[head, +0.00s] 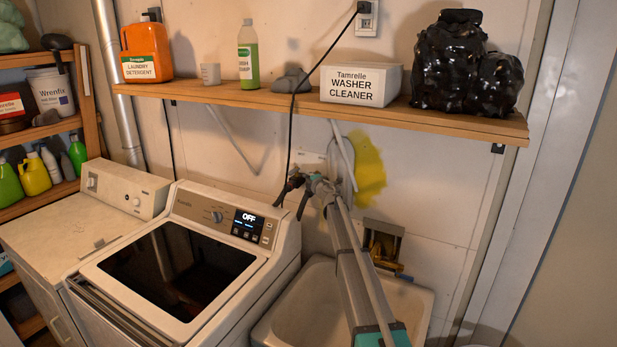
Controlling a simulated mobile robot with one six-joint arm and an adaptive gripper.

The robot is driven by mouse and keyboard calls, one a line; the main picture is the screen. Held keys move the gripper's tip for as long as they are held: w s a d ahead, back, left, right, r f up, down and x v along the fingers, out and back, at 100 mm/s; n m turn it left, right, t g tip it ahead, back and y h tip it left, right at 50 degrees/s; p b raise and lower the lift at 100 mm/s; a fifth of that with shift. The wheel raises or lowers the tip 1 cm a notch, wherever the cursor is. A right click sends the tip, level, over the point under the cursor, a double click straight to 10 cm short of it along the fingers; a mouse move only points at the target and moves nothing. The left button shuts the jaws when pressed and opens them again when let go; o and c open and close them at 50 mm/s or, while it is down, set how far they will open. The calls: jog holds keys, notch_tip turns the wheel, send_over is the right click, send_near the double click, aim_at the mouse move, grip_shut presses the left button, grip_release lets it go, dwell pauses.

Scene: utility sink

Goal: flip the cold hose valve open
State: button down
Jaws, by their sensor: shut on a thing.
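My gripper (291,198) is at the wall behind the washer's (185,265) right rear corner, reaching in from the lower right. Its jaws are shut on a small part at the hose valves, in front of a pale wall plate (312,161). The dark fingers cover most of this spot. The cold hose valve is too small and hidden to make out, and its handle position cannot be told. A bit of red shows by the fingers. The washer's display reads OFF.
A wooden shelf (300,101) above my gripper holds detergent, bottles, a washer cleaner box (361,84) and black bags (466,62). A black cord (309,75) hangs close to my gripper. The utility sink (310,305) is below my arm. A dryer (75,220) stands left.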

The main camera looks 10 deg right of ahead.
dwell(0.3)
jog(key=c, duration=0.7)
grip_release()
jog(key=shift+v, duration=6)
